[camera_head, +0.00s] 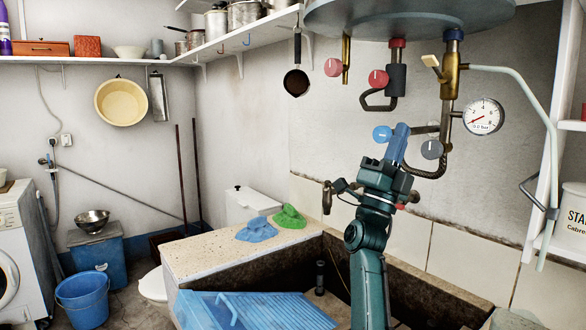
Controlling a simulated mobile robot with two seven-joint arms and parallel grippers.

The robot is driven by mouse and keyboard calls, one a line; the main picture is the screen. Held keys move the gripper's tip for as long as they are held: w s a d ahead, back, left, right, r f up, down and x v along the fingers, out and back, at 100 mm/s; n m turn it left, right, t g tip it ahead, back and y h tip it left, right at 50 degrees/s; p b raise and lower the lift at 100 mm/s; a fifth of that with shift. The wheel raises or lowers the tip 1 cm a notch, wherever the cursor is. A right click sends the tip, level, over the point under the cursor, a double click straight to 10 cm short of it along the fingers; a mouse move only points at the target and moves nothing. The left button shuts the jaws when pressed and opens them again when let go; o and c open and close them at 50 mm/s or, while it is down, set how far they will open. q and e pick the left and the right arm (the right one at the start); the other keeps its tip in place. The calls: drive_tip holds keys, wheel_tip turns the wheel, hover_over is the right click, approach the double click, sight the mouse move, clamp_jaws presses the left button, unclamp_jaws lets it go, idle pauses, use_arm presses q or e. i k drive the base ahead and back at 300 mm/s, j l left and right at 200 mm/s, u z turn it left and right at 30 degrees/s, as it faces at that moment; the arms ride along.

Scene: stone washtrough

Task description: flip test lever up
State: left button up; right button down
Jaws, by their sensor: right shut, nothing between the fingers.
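A small cream lever (432,65), which looks like the test lever, sticks out up and to the left from a brass valve (450,85) under the grey tank. Its tip is higher than its root. My right gripper (402,130) points up from below, with its blue fingers together and nothing between them. In the picture it is below and left of the lever, clearly apart from it. The fingertips appear close to a blue knob (382,134); I cannot tell whether they touch it. My left gripper is not in view.
Red knobs (378,78), a grey knob (432,149), a braided hose and a pressure gauge (483,117) crowd the space around the valve. The tank (400,15) hangs above. A pale pipe (540,110) runs down on the right. The stone trough (215,252) is below.

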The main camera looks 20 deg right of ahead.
sight(430, 60)
drive_tip(key=k+j, duration=0.1)
drive_tip(key=j, duration=0.4)
drive_tip(key=k+j, duration=0.1)
drive_tip(key=j, duration=0.35)
drive_tip(key=k+j, duration=0.1)
drive_tip(key=j, duration=0.4)
